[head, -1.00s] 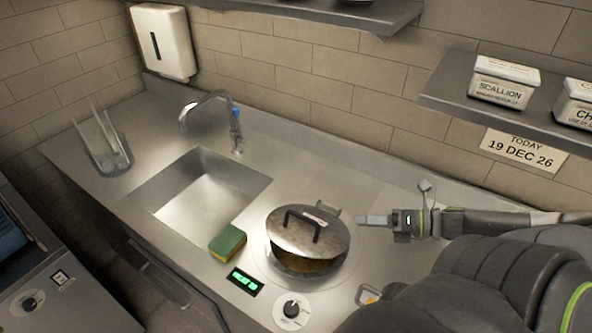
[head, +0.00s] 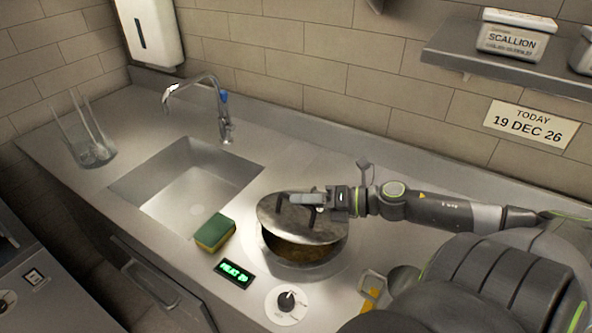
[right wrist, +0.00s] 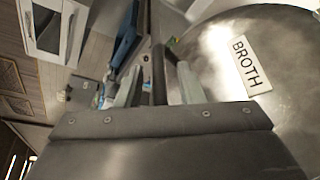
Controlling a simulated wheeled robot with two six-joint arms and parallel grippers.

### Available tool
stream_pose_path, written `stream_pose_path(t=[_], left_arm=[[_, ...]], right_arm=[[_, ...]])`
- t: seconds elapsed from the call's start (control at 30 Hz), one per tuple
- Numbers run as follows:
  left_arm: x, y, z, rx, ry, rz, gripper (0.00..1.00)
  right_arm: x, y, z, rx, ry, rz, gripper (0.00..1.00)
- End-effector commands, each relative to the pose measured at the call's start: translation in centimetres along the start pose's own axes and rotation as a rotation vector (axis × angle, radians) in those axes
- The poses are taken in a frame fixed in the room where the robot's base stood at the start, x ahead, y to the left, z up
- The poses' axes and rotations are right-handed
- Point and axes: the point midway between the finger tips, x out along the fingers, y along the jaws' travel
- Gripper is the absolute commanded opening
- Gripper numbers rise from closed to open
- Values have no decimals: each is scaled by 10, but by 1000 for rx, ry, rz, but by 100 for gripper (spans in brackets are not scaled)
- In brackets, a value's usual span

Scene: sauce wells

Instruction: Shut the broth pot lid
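The broth pot (head: 300,258) stands on the counter. Its metal lid (head: 275,222) sits on it tilted, raised at the near side, and brown broth (head: 302,251) shows through the gap. The lid has a dark arched handle (head: 282,210). My right gripper (head: 305,199) is at the lid handle from the right. In the right wrist view, the lid (right wrist: 285,120) with its BROTH label fills the right side. The two fingers (right wrist: 158,88) stand apart there, with a dark bar, seemingly the handle, between them. My left gripper is not in view.
A green and yellow sponge (head: 215,232) lies left of the pot, near a green-lit display (head: 234,274) and a knob (head: 287,301). The sink (head: 190,185) and tap (head: 222,120) are farther left. A shelf (head: 500,72) hangs at the upper right.

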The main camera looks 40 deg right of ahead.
Motion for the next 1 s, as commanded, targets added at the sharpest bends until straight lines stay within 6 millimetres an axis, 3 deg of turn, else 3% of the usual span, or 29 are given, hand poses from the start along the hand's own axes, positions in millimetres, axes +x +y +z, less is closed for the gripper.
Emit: stream_pose_path(t=[0.43,0.9,1.0], left_arm=[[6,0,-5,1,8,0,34],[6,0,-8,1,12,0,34],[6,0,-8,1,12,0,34]], right_arm=[[21,1,0,1,0,1,34],[24,0,1,2,0,-3,34],[24,0,1,2,1,-3,22]])
